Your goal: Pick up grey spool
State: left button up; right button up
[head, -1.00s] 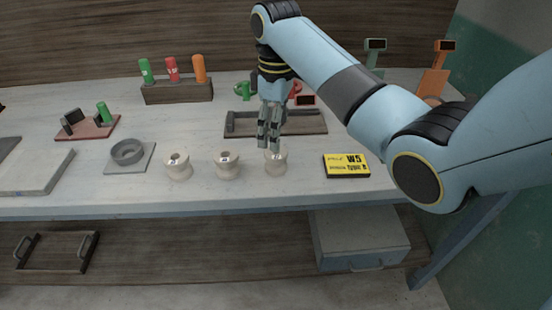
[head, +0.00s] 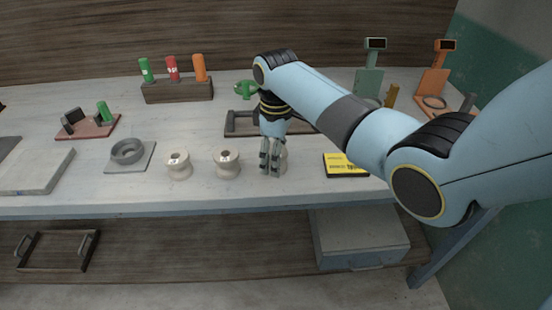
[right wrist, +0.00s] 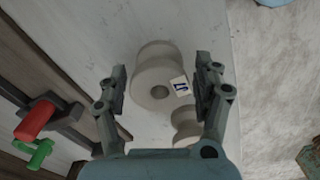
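Three pale, greyish-beige spools stand in a row near the table's front edge in the head view: a left spool (head: 179,167), a middle spool (head: 227,165) and a right spool (head: 283,160). The right spool is mostly hidden behind my right gripper (head: 270,172), which points down at it. In the right wrist view, a spool with a small marked label (right wrist: 152,80) lies between the spread fingers of the right gripper (right wrist: 160,68). I see no clear finger contact. A second spool (right wrist: 187,120) shows below it. My left gripper is not in view.
A yellow box (head: 345,166) lies right of the spools. A grey ring on a plate (head: 127,151) lies to their left. A dark shallow tray (head: 240,129) is behind the gripper. A wooden block with coloured tubes (head: 178,94) stands at the back.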

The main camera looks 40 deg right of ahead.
jog(key=c, duration=1.1)
